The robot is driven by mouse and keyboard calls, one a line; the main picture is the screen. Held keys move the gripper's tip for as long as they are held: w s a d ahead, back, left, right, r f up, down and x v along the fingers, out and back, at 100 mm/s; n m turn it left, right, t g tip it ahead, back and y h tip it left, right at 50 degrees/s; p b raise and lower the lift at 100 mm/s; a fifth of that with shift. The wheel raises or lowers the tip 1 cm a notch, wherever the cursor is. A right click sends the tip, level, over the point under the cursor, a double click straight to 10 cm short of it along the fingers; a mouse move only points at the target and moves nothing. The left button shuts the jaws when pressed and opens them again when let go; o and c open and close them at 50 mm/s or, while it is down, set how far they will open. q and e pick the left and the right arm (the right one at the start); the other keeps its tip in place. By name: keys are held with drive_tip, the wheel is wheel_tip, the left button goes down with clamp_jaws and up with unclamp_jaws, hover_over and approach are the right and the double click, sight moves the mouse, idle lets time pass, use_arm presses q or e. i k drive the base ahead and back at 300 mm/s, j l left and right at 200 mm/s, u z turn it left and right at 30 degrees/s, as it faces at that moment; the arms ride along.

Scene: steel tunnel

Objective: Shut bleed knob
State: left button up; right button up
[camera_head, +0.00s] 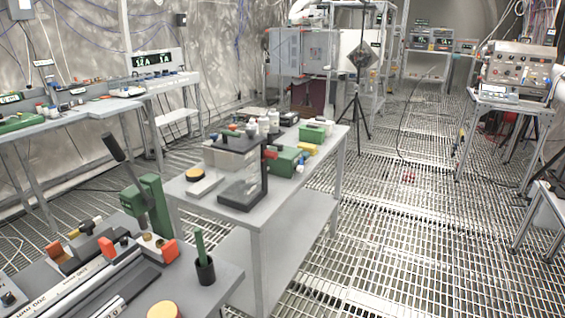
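No part labelled as a bleed knob can be made out for certain. On the bench at lower left stands a green device (154,205) with a black lever handle (114,147) tilted up to the left. Small brass-coloured round parts (148,236) sit at its foot, too small to tell apart. Neither of my grippers shows in the head view.
The lower left bench (222,283) also holds orange blocks, a long scale and a black cup (204,270) with a green stick. A tripod (362,90) stands behind the middle table. Open grated floor (400,235) lies to the right, with an instrument table (495,99) beyond.

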sight(299, 168)
drive_tip(key=i+l, duration=0.7)
drive_tip(key=l, duration=0.25)
drive_tip(key=i+l, duration=0.35)
drive_tip(key=i+l+u, duration=0.3)
drive_tip(key=l+u, duration=0.3)
drive_tip(key=l, duration=0.15)
drive_tip(key=u, duration=1.25)
